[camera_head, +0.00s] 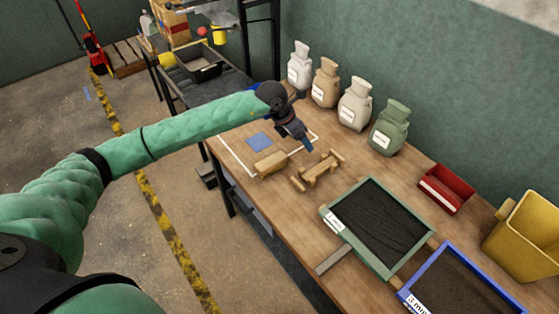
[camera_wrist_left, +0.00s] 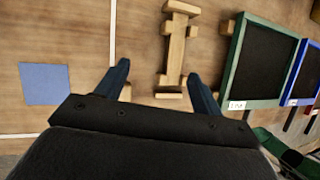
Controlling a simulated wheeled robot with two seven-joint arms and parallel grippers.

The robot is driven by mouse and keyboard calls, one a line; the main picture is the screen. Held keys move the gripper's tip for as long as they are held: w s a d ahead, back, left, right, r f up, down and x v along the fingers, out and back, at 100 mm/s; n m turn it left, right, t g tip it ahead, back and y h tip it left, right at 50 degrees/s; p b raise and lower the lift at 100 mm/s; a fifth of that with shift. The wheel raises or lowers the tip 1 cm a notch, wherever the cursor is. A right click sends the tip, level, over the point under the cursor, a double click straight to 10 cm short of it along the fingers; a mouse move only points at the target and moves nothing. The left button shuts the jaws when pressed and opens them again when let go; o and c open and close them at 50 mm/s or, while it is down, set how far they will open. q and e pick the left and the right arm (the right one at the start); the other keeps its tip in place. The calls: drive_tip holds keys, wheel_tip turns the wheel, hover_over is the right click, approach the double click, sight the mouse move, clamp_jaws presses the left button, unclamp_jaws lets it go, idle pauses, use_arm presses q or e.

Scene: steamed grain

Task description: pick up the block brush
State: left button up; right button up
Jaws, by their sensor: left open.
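A plain wooden block (camera_head: 270,163), which looks like the block brush, lies on the workbench inside white tape lines; no bristles show. Beside it, to the right, lies a longer wooden piece with crosspieces (camera_head: 318,171). It also shows in the left wrist view (camera_wrist_left: 175,57), beyond and between my fingers. My left gripper (camera_head: 308,147) hangs over the bench behind these pieces, with blue fingers apart and nothing between them. The fingers also show in the left wrist view (camera_wrist_left: 160,80). There the block is mostly hidden behind the gripper body. My right gripper is not in view.
A blue square (camera_head: 259,141) lies on the workbench (camera_head: 285,212). Several sacks (camera_head: 354,104) stand along the wall. A green-framed tray (camera_head: 378,223), a blue-framed tray (camera_head: 460,283), a red bin (camera_head: 446,188) and a yellow bin (camera_head: 525,236) are to the right.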

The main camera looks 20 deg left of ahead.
sight(273, 159)
use_arm(q)
drive_tip(key=s+a+y, duration=0.1)
drive_tip(key=a, duration=0.1)
drive_tip(key=a+f+g+y, duration=0.1)
drive_tip(key=a+y, duration=0.1)
drive_tip(key=a, duration=0.1)
drive_tip(key=s+a+y, duration=0.1)
drive_tip(key=a, duration=0.1)
drive_tip(key=shift+s+a+f+n+g+y, duration=0.3)
drive_tip(key=shift+s+f+g, duration=0.05)
drive_tip(key=shift+f+g, duration=0.05)
drive_tip(key=shift+s+a, duration=0.2)
drive_tip(key=shift+a, duration=0.05)
drive_tip(key=shift+d+f+p, duration=0.1)
drive_tip(key=shift+f+p, duration=0.3)
drive_tip(key=shift+f, duration=0.2)
drive_tip(key=shift+f+p, duration=0.35)
drive_tip(key=shift+f, duration=0.5)
wheel_tip(273, 159, down, 4)
drive_tip(key=p, duration=0.3)
drive_tip(key=shift+s, duration=0.1)
drive_tip(key=shift+f, duration=0.5)
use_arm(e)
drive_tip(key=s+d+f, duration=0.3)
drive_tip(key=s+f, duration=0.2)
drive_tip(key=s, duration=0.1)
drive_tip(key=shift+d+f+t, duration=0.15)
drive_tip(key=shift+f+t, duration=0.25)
